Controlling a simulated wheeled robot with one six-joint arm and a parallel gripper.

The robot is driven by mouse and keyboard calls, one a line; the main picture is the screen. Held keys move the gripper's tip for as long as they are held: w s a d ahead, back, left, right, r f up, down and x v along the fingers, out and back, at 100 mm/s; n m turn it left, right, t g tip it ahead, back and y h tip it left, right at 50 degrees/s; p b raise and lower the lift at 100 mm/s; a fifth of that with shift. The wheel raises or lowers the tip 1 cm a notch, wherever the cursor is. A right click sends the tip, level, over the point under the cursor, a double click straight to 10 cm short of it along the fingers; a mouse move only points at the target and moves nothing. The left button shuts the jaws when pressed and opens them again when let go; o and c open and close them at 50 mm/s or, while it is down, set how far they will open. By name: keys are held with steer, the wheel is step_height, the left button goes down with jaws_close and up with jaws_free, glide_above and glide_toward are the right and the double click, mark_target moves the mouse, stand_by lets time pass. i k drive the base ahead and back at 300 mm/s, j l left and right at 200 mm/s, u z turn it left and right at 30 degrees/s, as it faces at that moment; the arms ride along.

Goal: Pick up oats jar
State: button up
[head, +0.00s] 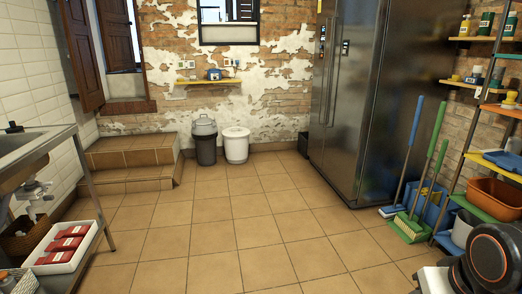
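I cannot make out an oats jar for certain. Small jars and bottles stand on the upper right wall shelves, among them a yellowish container (465,26) and a dark green one (486,24). Their labels are too small to read. Part of my arm shows at the bottom right corner, but my gripper is out of the picture.
A tall steel fridge (365,100) stands right of centre, with brooms (430,165) beside it. A sink table (40,150) with a white tray (62,262) below is at left. Two bins (236,146) and tiled steps (130,160) are at the back. The middle floor is clear.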

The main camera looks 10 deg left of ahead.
mark_target(192, 73)
steer(key=i+j+u, duration=0.4)
steer(key=i, duration=0.4)
steer(key=i+u, duration=0.35)
steer(key=i, duration=1.4)
steer(key=i+z, duration=0.1)
steer(key=i, duration=0.85)
steer(key=i+j, duration=0.15)
steer(key=i, duration=1.65)
steer(key=z, duration=0.05)
